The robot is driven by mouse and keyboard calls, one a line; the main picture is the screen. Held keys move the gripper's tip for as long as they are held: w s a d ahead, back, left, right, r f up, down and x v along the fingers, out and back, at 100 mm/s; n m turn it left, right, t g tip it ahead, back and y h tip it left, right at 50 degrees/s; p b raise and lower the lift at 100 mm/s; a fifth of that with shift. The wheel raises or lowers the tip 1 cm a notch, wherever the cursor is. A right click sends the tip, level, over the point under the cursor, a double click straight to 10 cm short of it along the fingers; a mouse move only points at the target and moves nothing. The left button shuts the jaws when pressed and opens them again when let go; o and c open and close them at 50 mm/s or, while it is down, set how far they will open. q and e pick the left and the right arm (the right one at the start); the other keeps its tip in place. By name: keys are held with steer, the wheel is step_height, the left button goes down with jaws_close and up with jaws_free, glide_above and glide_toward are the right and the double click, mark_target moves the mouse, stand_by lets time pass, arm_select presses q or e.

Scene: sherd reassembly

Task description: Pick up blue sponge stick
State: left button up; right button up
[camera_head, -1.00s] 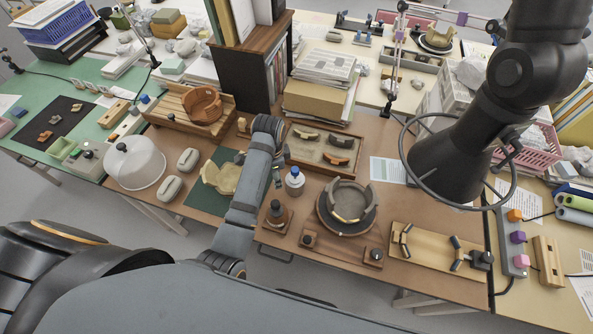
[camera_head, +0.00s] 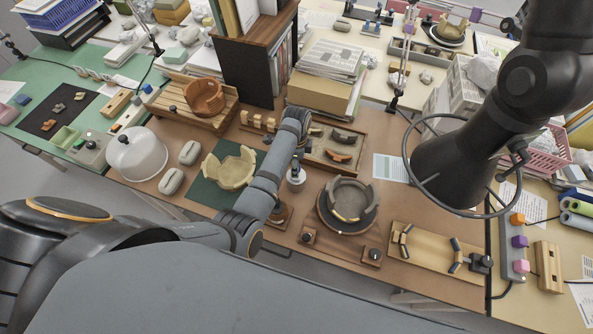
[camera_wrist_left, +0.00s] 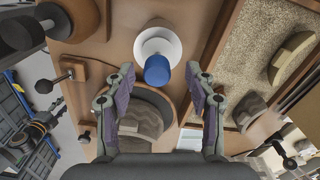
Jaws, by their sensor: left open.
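The blue sponge stick shows in the left wrist view as a short blue cylinder (camera_wrist_left: 157,70), with a round white base or holder (camera_wrist_left: 158,43) next to it. In the head view the white holder (camera_head: 296,184) stands on the brown bench, and its top is largely hidden by my left wrist. My left gripper (camera_wrist_left: 160,72) is open, with one finger on each side of the blue cylinder in the wrist view. It points down at it and appears apart from it. My right gripper is out of view.
A turntable with a partial bowl (camera_head: 343,212) stands right of the holder. A wooden tray of sherds (camera_head: 322,164) lies behind it. A cream sherd bowl (camera_head: 232,171) on a green mat is to the left. A wooden jig (camera_head: 424,262) lies at front right.

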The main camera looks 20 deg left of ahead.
arm_select(q)
steer(key=shift+s+f, duration=0.25)
steer(key=shift+f, duration=1)
steer(key=shift+w+f, duration=0.1)
steer(key=shift+f, duration=0.3)
steer(key=c, duration=1)
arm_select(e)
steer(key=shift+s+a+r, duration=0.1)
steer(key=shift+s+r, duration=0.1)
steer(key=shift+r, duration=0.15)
arm_select(q)
steer(key=shift+o, duration=0.2)
step_height(320, 180, up, 6)
steer(key=p, duration=0.7)
steer(key=shift+r, duration=0.2)
step_height(320, 180, up, 4)
steer(key=shift+f+b, duration=0.2)
steer(key=shift+b, duration=0.35)
steer(key=shift+d, duration=0.1)
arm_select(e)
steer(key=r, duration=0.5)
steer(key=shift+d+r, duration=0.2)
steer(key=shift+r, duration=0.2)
